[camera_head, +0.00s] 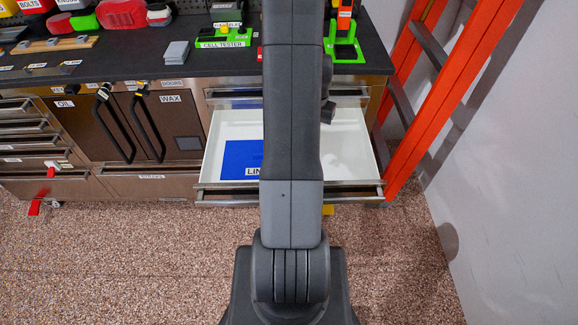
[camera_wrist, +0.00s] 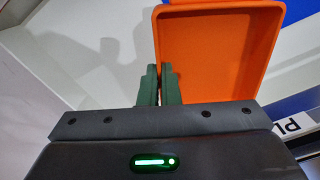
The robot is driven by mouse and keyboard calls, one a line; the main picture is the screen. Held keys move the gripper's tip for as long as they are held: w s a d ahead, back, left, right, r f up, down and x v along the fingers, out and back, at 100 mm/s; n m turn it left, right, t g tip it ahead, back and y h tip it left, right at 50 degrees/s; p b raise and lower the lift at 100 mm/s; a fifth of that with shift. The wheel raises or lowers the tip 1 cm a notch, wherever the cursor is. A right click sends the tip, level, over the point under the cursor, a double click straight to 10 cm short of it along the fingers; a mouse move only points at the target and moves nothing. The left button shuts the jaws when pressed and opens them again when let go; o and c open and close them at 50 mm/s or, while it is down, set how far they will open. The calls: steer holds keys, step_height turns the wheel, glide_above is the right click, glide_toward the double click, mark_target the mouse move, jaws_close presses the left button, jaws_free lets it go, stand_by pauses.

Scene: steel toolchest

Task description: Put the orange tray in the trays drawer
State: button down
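The orange tray (camera_wrist: 218,48) fills the upper middle of the wrist view, its open inside facing the camera. My gripper (camera_wrist: 160,72) has its two green fingers close together on either side of the tray's left wall, shut on it. In the head view my arm hides the tray and gripper. An open drawer (camera_head: 222,138) with a white inside is pulled out below the worktop; my arm covers its middle. A blue panel (camera_head: 241,155) with a partly hidden label starting "LIN" lies in its left part. No label naming the drawer is readable.
The wrist view shows white surfaces at left and a blue area with a "PL" label (camera_wrist: 293,124) at right. An orange ladder (camera_head: 440,95) leans right of the drawer. The cell tester (camera_head: 224,38) stands on the dark worktop (camera_head: 130,58). Speckled floor in front is clear.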

steer(key=s+d+r+m+b, duration=0.1)
steer(key=s+d+m+b, duration=0.25)
steer(key=d, duration=0.25)
steer(key=s+d+m+b, duration=0.2)
steer(key=d+m+b, duration=0.1)
steer(key=d+m, duration=0.2)
steer(key=f, duration=0.4)
steer(key=shift+s+d+f+b, duration=0.15)
steer(key=shift+d+f+b, duration=0.1)
steer(key=shift+f+b, duration=0.15)
steer(key=shift+f, duration=2.2)
steer(key=shift+f+b, duration=0.15)
steer(key=shift+b, duration=0.15)
steer(key=c, duration=2)
jaws_free()
steer(key=o, duration=0.4)
steer(key=shift+c, duration=0.2)
